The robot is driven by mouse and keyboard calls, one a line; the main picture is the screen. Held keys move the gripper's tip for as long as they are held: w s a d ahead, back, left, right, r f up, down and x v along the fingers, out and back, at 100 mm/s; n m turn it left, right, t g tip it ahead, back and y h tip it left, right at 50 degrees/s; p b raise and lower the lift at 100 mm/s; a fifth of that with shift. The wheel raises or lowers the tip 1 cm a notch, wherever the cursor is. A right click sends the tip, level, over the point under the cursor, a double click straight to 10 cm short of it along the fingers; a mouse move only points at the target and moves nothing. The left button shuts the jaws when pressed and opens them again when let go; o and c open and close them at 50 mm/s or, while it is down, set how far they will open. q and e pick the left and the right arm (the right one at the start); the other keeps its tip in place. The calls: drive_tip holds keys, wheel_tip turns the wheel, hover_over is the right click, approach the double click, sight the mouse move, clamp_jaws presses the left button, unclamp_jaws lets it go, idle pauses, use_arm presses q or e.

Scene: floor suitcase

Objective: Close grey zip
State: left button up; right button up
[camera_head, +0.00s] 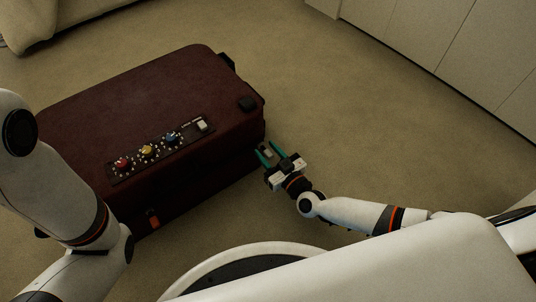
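The dark maroon suitcase (185,85) lies on the floor at left centre, its lid down. A small light grey piece (266,152), which may be the grey zip, shows near the suitcase's right corner. My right gripper (267,151) is at that corner, its green fingers apart with the grey piece between them. I cannot tell whether the fingers touch it. My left arm crosses the lower left of the view, in front of the suitcase's near left end. My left gripper does not show.
A panel (162,148) on the lid carries red, yellow and blue knobs and a pale block. An orange piece (153,218) shows low on the suitcase's near side. A pale sofa (40,22) stands at top left and cabinets (440,45) at top right. The floor (370,130) between is clear.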

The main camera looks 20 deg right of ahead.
drive_tip(key=shift+w, duration=0.1)
clamp_jaws()
drive_tip(key=shift+a, duration=0.1)
